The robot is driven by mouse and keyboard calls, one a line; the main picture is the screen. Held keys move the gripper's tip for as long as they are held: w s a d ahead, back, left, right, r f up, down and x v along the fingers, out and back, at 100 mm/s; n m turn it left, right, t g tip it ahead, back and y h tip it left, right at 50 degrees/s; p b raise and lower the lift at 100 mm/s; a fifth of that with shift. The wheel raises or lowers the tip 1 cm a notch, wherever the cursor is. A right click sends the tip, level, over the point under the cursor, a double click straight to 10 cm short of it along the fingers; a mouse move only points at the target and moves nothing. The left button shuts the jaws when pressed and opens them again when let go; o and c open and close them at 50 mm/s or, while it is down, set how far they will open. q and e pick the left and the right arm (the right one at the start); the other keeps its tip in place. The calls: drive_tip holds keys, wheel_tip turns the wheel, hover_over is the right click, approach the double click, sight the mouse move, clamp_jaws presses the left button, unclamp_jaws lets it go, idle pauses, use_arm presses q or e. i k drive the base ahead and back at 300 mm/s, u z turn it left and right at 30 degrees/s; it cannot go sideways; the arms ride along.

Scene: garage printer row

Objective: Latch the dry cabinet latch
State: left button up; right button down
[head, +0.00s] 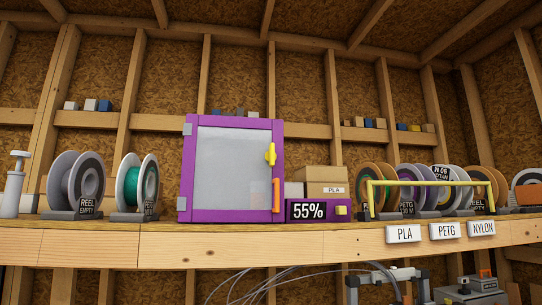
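The dry cabinet (182,205) stands on the wooden shelf, left of centre, with a purple frame and a pale see-through door (232,165). The door looks shut in its frame, with grey hinges on its left side. A yellow latch (270,154) sits upright at the upper right edge of the door. Whether it is engaged is too small to tell. An orange handle (276,195) is below it on the same edge. Neither of my grippers is in view.
A purple readout box (307,211) showing 55% stands right of the cabinet, before a cardboard box (326,174). Filament reels (76,181) stand on both sides. A yellow rail (430,183) fronts the right reels. Equipment (470,290) and loose tubes are below the shelf (170,250).

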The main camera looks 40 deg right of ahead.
sight(270, 156)
drive_tip(key=z, duration=1.5)
drive_tip(key=k, duration=0.65)
drive_tip(key=u, duration=1.2)
